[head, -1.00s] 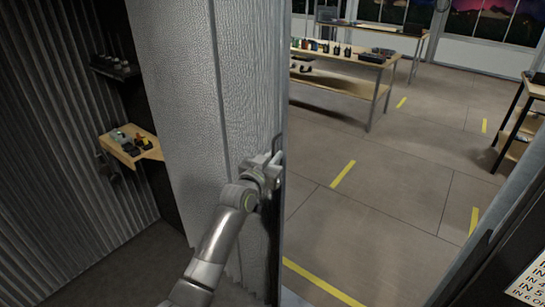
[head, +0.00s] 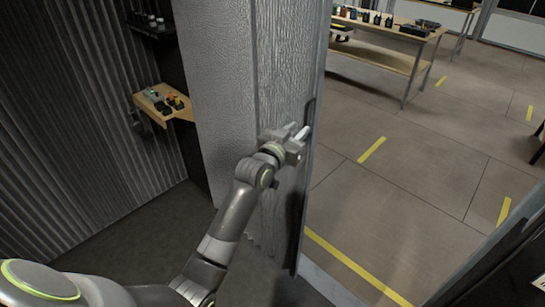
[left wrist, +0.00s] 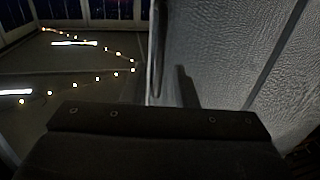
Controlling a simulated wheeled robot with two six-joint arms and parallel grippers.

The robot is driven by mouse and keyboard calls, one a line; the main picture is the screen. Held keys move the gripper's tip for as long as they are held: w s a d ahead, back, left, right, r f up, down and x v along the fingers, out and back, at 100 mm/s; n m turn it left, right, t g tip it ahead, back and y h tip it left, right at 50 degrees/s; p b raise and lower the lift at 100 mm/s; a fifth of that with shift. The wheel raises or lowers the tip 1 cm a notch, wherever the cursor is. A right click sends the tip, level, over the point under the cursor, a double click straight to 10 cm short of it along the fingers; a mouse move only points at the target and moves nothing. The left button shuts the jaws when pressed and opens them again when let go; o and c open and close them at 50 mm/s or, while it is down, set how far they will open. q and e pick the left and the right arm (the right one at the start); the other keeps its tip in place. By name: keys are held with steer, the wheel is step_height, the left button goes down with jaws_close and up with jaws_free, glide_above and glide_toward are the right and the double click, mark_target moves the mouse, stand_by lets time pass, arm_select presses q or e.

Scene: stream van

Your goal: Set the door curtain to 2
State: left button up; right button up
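The door curtain (head: 222,75) is a grey, wrinkled, hanging panel at the left side of the doorway in the head view. Its front edge has a dark upright rail with a dark pull handle (head: 309,108). My left gripper (head: 299,131) is at this edge, close by the lower end of the handle. Its fingers point toward the edge, but whether they grip the handle is unclear. In the left wrist view the curtain (left wrist: 235,50) fills the right side, and the dark gripper body covers the bottom. My right gripper is not in view.
Left of the curtain is a ribbed wall (head: 75,110) and a small wooden shelf (head: 178,112) with small items. Beyond the doorway lies open floor with yellow strips (head: 372,150) and a wooden table (head: 385,50). A sign edge shows at the lower right.

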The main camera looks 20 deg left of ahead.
arm_select(q)
steer(key=s+a+b, duration=0.2)
steer(key=s, duration=1)
steer(key=shift+a+b, duration=0.2)
steer(key=shift+b, duration=0.15)
steer(key=a+f+n+g+y, duration=0.1)
steer(key=a+f+g, duration=0.1)
steer(key=f, duration=1)
steer(key=a+f+n+g+y, duration=0.1)
steer(key=a+f+g, duration=0.1)
steer(key=f, duration=1)
steer(key=s+a+f+g+y, duration=0.15)
steer(key=s+f, duration=0.25)
steer(key=f, duration=0.4)
steer(key=s+a+f+g, duration=0.2)
steer(key=s+f+g, duration=0.15)
steer(key=f, duration=0.55)
steer(key=s+a+f+g, duration=0.2)
steer(key=s+f+g, duration=0.2)
steer(key=s+f, duration=1.45)
steer(key=s+f+g, duration=0.1)
steer(key=s+f, duration=0.1)
steer(key=s, duration=0.9)
steer(key=s+f+g+b, duration=0.1)
steer(key=s+f+g, duration=0.1)
steer(key=s, duration=0.9)
steer(key=shift+s+f+n+y, duration=0.15)
steer(key=shift+f+n+y, duration=0.3)
steer(key=shift+f, duration=0.15)
